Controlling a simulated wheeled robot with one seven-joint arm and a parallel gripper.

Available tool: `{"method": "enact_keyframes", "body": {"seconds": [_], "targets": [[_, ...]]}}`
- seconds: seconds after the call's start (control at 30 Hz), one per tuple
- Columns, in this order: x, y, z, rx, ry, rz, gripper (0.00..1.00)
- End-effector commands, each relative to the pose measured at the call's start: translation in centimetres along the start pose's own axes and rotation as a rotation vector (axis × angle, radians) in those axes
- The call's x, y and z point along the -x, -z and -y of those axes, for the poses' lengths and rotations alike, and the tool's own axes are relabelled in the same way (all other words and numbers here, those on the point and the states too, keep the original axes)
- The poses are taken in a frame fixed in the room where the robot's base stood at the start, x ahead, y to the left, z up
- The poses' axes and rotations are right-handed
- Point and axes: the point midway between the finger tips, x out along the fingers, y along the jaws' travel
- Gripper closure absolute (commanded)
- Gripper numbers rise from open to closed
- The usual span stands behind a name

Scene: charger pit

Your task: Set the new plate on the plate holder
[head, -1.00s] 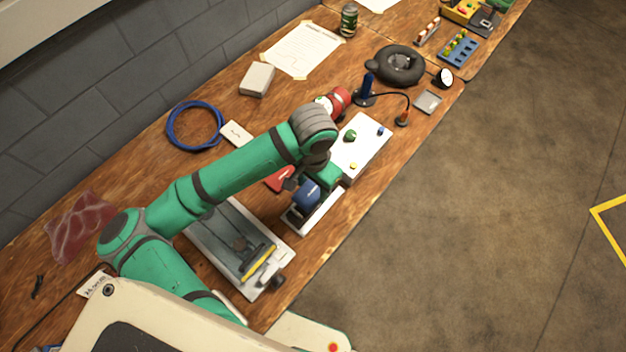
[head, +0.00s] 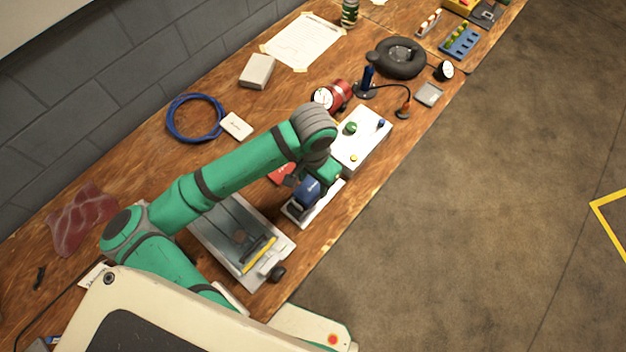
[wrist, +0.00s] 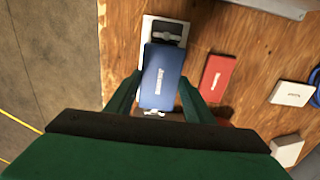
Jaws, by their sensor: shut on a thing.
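A blue plate (wrist: 163,77) with white lettering is between the two fingers of my gripper (wrist: 160,98), which is shut on it. The head view also shows the blue plate (head: 306,191) under my wrist. The plate holder, a pale base with a dark part (wrist: 150,28), lies beneath the plate; its ends show past the plate at top and bottom. The holder's white base (head: 326,205) also shows in the head view. I cannot tell whether plate and holder touch. A red plate (wrist: 216,77) lies on the bench right of the holder in the wrist view, partly hidden in the head view.
A grey tray device (head: 213,228) with a yellow bar lies left of the holder. A white control box (head: 363,145) with a green button stands beyond it. A white block (wrist: 292,93) and blue cable ring (head: 169,120) lie farther off. The bench edge is close.

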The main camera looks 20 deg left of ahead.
Motion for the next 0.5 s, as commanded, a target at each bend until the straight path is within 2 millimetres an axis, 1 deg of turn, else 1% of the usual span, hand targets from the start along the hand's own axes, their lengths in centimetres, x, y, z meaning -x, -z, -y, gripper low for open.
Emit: {"method": "enact_keyframes", "body": {"seconds": [0.5], "targets": [[-0.37,0.00,0.02,0.001,0.000,0.000,0.76]]}}
